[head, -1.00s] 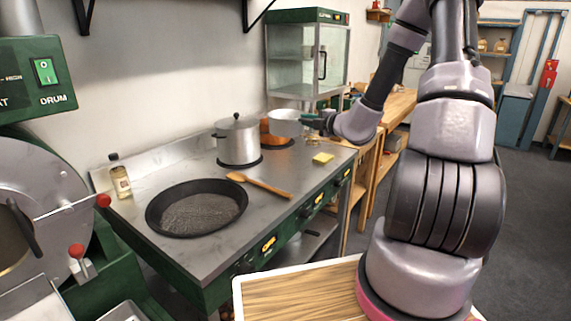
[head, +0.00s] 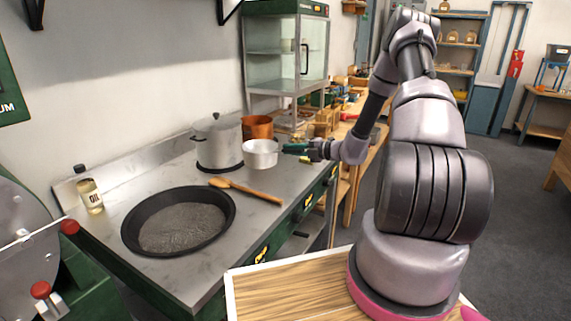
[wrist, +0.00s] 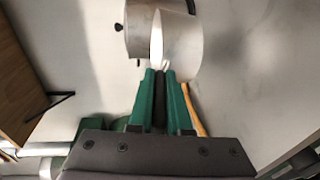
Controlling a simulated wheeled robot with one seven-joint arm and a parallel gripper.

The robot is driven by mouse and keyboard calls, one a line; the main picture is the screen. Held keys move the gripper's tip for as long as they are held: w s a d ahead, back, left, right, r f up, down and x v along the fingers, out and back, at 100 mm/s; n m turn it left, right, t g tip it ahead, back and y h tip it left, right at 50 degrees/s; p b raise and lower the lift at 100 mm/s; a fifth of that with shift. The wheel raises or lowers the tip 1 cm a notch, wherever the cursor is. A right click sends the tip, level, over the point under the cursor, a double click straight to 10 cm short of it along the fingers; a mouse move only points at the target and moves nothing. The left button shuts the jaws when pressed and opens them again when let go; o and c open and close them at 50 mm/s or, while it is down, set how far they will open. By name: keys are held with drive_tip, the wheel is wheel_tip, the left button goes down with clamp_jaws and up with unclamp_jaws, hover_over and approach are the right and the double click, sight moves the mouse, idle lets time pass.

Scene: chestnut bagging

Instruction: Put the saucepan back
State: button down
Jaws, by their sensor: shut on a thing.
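The saucepan (head: 260,154) is a small, pale metal pan. My gripper (head: 292,149) reaches in from the right and is shut on its handle, which the fingers mostly hide. The pan looks upright, in front of a copper pot and right of the big lidded pot. I cannot tell whether its base touches the stove top. In the wrist view, the saucepan (wrist: 178,42) is just beyond the green fingers (wrist: 161,80), overlapping the lidded pot (wrist: 138,35).
The lidded pot (head: 218,143) stands on a dark burner ring. The copper pot (head: 257,128) is behind the saucepan. A wooden spoon (head: 248,191) and a wide black pan (head: 180,220) lie nearer on the steel top (head: 225,235). An oil bottle (head: 90,196) stands left.

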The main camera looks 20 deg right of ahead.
drive_tip(key=shift+f, duration=2.4)
drive_tip(key=c, duration=0.9)
unclamp_jaws()
drive_tip(key=shift+o, duration=0.2)
